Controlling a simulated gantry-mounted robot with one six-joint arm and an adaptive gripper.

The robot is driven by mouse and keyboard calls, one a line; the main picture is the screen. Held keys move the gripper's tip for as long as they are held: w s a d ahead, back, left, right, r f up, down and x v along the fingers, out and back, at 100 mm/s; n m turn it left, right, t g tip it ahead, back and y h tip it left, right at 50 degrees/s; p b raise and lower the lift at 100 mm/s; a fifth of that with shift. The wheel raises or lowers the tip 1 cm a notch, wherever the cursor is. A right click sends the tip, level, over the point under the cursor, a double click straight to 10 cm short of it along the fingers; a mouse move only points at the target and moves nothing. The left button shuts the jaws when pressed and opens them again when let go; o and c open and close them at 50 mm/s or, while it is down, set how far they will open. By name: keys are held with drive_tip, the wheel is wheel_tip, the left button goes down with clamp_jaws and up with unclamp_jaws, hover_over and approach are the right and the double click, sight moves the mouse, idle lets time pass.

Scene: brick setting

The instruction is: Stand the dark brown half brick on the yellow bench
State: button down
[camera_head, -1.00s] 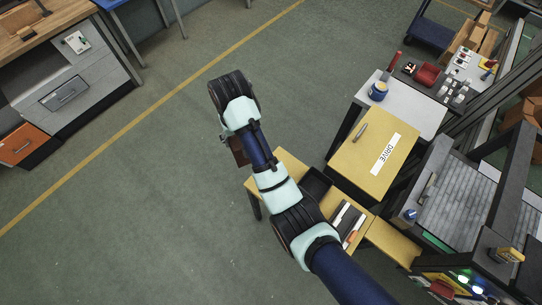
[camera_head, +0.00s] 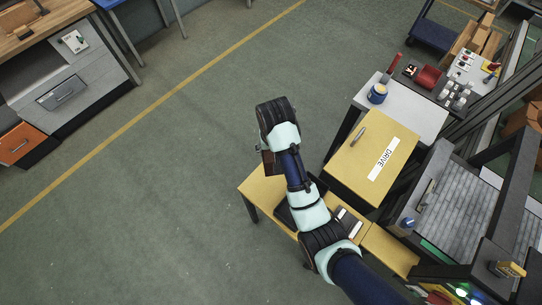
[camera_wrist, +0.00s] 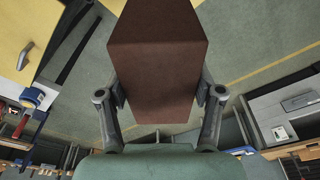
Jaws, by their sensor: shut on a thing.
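The dark brown half brick (camera_wrist: 157,62) fills the top middle of the wrist view. My gripper (camera_wrist: 161,94) is shut on it, one finger on each side. In the head view only a small part of the brick (camera_head: 268,164) shows beside my arm, and my fingers are hidden there. The yellow bench (camera_head: 258,190) is at the lower middle, partly covered by my arm. The brick appears at the bench's far edge in the picture. I cannot tell its height above it.
A dark tray (camera_head: 285,216) and a dark case with white items (camera_head: 347,222) are on the bench. A yellow cabinet marked DRIVE (camera_head: 365,150) and a grey table (camera_head: 415,118) with a blue tin (camera_head: 377,93) stand to the right. The bench's left part is bare.

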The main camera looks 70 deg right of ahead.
wheel_tip(320, 180, down, 19)
drive_tip(key=b, duration=0.2)
drive_tip(key=shift+f, duration=0.15)
drive_tip(key=shift+f+b, duration=0.15)
drive_tip(key=shift+b, duration=0.15)
drive_tip(key=shift+c, duration=0.9)
unclamp_jaws()
drive_tip(key=r, duration=0.4)
drive_tip(key=a+r+p, duration=0.1)
drive_tip(key=r, duration=0.3)
drive_tip(key=s+r+p, duration=0.1)
drive_tip(key=r, duration=0.3)
drive_tip(key=shift+a+r, duration=0.1)
drive_tip(key=shift+a, duration=0.25)
drive_tip(key=shift+w, duration=0.1)
